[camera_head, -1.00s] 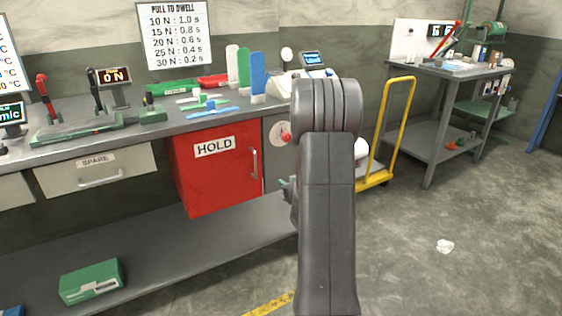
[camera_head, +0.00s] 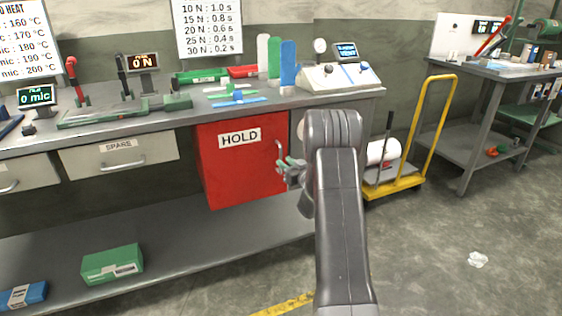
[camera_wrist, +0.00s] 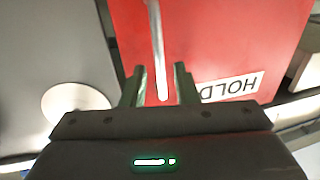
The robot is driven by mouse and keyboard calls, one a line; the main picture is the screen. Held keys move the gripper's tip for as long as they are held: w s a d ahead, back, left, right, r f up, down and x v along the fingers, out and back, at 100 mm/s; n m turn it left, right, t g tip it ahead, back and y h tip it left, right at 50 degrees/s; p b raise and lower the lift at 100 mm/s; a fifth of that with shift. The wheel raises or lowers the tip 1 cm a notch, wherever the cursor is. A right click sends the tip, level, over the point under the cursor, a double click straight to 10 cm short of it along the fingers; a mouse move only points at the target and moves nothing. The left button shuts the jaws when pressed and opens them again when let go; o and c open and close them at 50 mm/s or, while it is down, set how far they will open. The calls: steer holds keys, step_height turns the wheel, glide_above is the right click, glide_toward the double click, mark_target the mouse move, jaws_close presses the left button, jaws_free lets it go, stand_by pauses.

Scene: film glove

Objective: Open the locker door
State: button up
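The red locker door (camera_head: 235,175), labelled HOLD, is under the bench and looks shut. Its upright metal handle (camera_head: 279,152) is on its right side. My gripper (camera_head: 288,168) is at the handle's lower part in the head view. In the wrist view, which shows the door (camera_wrist: 215,35) upside down, the two fingers of my gripper (camera_wrist: 160,82) are apart, with the handle (camera_wrist: 156,40) lined up between them. Gaps show on both sides of the handle. I cannot tell how deep it sits between the fingers. My arm hides what is right of the door.
The workbench top (camera_head: 190,118) overhangs the door. A SPARE drawer (camera_head: 120,155) is to the left, with a green box (camera_head: 112,264) on the low shelf. A yellow cart (camera_head: 428,110) stands to the right. The floor before the door looks mostly clear.

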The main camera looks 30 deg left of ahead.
mark_target(281, 171)
steer(key=shift+x, duration=1.95)
steer(key=shift+c, duration=0.5)
jaws_close()
